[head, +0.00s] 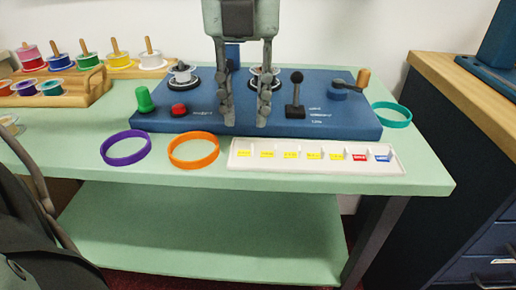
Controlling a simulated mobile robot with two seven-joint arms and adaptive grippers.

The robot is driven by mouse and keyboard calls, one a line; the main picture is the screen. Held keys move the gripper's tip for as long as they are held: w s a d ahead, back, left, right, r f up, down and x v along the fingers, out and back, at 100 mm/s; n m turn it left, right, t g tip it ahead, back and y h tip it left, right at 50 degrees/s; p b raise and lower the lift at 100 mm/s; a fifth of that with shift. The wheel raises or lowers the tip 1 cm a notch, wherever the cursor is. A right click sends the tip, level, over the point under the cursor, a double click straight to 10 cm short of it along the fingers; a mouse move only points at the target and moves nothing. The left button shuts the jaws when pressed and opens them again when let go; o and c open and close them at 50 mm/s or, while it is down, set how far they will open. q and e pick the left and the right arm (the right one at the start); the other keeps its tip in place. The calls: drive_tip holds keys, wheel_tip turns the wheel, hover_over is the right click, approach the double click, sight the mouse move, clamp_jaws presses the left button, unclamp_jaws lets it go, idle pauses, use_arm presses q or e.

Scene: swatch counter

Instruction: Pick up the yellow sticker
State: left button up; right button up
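A white tray (318,165) lies along the front edge of the green counter. In its compartments are several small yellow stickers (289,155), with a red one (360,157) and a blue one (382,157) at the right end. I cannot tell which yellow sticker is meant. My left gripper (246,118) points down from the top centre. Its two fingers are apart with nothing visible between them. It appears in front of the blue control panel, up and left of the tray, and hides part of the panel. My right gripper is not in view.
The blue panel (340,125) carries a black lever (296,95), a green knob (144,98) and a red button (179,110). Purple (125,161), orange (193,164) and teal (405,117) rings lie on the counter. Wooden racks (95,80) with coloured spools stand left.

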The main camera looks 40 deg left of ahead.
sight(252, 145)
use_arm(q)
drive_tip(key=f, duration=0.5)
drive_tip(key=shift+w+d+f, duration=0.25)
drive_tip(key=shift+w+f, duration=0.1)
drive_tip(key=shift+w, duration=0.05)
clamp_jaws()
